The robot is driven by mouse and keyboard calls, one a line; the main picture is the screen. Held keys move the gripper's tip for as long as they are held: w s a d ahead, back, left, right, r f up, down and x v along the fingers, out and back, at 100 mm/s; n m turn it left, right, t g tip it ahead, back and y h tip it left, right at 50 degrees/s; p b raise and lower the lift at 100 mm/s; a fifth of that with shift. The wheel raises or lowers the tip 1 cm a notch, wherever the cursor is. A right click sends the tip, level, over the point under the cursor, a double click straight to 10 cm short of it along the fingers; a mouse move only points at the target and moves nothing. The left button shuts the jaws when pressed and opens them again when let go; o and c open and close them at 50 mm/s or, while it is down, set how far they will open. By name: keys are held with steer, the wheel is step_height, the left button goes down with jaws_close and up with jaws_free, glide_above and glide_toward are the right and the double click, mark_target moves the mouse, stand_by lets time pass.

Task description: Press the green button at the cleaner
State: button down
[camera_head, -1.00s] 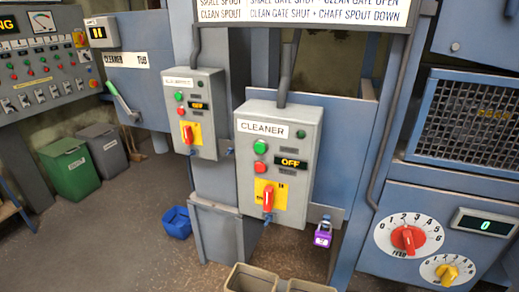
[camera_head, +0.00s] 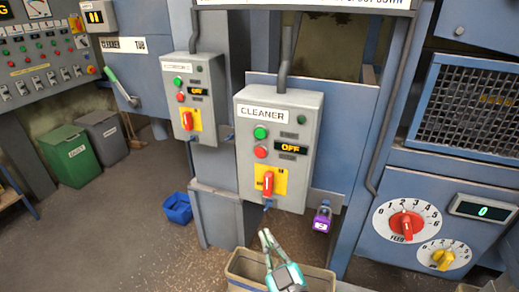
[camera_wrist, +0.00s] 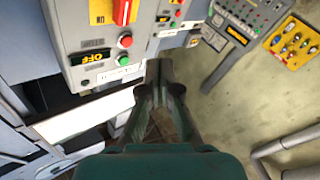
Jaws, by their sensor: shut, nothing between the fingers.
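The grey CLEANER box (camera_head: 283,102) hangs on a blue post in the middle of the head view. Its green button (camera_head: 260,133) sits above a red button (camera_head: 261,152). The display beside them (camera_head: 290,149) reads OFF. A red handle on a yellow plate (camera_head: 267,184) is below. My gripper (camera_head: 267,236) is below the box, pointing up, shut and empty, apart from the buttons. In the wrist view the box is inverted at upper left, with the green button (camera_wrist: 122,61) left of my gripper's fingertips (camera_wrist: 160,66).
A similar, smaller box (camera_head: 193,68) is to the left. A purple padlock (camera_head: 322,218) hangs at the box's lower right. A blue bucket (camera_head: 178,208) is on the floor. Feed dials (camera_head: 407,224) are on the right.

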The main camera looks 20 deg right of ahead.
mark_target(255, 131)
steer(key=w+a+r+n+t, duration=0.1)
steer(key=w+r, duration=0.3)
steer(key=r, duration=0.4)
steer(key=w+a+r, duration=0.2)
steer(key=w+r, duration=0.3)
steer(key=r, duration=0.3)
steer(key=shift+w+a+n+t+y, duration=0.2)
steer(key=shift+n+t+y, duration=0.1)
steer(key=shift+n+t, duration=0.1)
steer(key=shift+w+d, duration=0.1)
steer(key=shift+d, duration=0.05)
steer(key=shift+w+d, duration=0.85)
steer(key=shift+w, duration=0.3)
steer(key=shift+w+d, duration=0.8)
steer(key=shift+w, duration=0.35)
steer(key=shift+w+d, duration=0.85)
steer(key=shift+w, duration=0.3)
steer(key=shift+w, duration=0.1)
steer(key=shift+w+d, duration=0.25)
steer(key=shift+w+d, duration=0.3)
steer(key=shift+w, duration=0.1)
steer(key=shift+s+a, duration=0.55)
steer(key=shift+s, duration=0.2)
